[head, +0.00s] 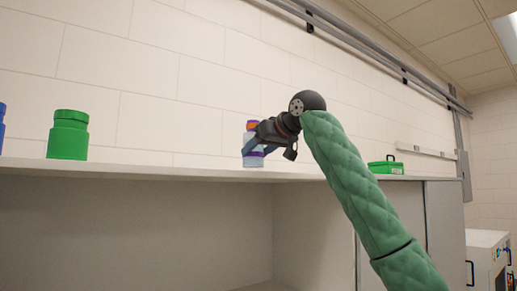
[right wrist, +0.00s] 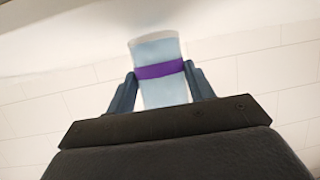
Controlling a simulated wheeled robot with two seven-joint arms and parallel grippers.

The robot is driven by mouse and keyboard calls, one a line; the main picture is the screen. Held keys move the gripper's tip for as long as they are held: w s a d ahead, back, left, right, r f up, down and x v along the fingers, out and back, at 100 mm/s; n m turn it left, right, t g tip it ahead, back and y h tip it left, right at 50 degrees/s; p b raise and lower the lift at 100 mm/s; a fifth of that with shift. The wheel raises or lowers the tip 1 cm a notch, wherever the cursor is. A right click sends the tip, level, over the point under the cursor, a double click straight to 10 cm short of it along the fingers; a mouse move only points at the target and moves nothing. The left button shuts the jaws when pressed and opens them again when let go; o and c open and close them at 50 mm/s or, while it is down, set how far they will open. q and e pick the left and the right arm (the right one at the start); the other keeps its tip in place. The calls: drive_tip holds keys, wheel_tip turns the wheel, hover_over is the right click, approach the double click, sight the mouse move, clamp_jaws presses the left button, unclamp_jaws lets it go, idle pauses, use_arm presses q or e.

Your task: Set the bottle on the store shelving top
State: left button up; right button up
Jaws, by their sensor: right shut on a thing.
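The bottle (head: 254,160) is pale blue with a purple band and an orange and purple top. It appears upright at the front edge of the shelving top (head: 200,170); I cannot tell whether its base touches the surface. My right gripper (head: 250,148) is shut on the bottle and hides part of its middle. In the right wrist view the bottle (right wrist: 162,88) sits between the two fingers of the right gripper (right wrist: 160,90), with the purple band level with them. My left gripper is not in view.
A green jar (head: 69,135) stands on the shelving top at left, with a blue object (head: 2,128) at the left edge. A green box with a handle (head: 386,167) stands at right. The top between the green jar and the bottle is clear.

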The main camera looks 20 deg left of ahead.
drive_tip(key=shift+f, duration=0.45)
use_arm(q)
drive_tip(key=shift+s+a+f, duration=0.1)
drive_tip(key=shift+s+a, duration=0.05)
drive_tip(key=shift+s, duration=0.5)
use_arm(e)
drive_tip(key=shift+f, duration=0.1)
drive_tip(key=o, duration=1.2)
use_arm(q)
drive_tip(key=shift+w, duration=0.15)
